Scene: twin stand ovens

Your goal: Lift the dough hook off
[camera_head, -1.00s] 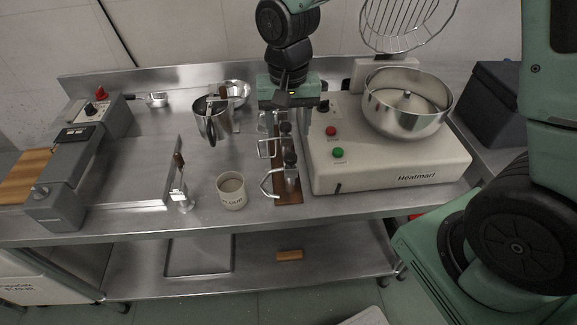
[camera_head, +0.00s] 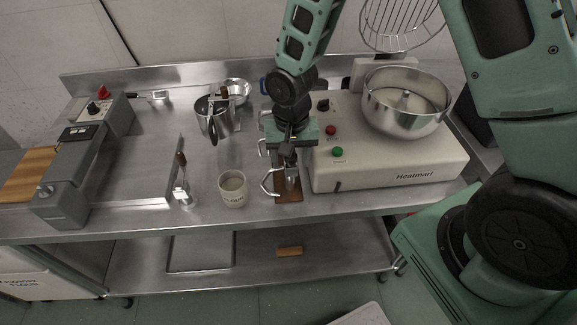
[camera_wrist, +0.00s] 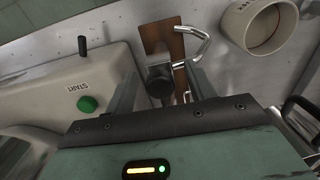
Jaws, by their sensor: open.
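A metal dough hook (camera_head: 269,184) with a curved arm stands on the front part of a wooden board (camera_head: 288,197). It also shows in the wrist view (camera_wrist: 198,37), beside its dark upright top and the board (camera_wrist: 177,42). My gripper (camera_head: 289,157) is above the front of the board, pointing down. In the wrist view my gripper (camera_wrist: 161,84) is open, with the dark top of the hook between its two fingers. I cannot tell whether either finger touches it. Another metal attachment (camera_head: 263,147) is partly hidden behind my gripper.
The cream mixer base (camera_head: 400,165) with its steel bowl (camera_head: 405,112) stands close on the right. A flour mug (camera_head: 233,189) is on the left, with a steel jug (camera_head: 214,121) behind it.

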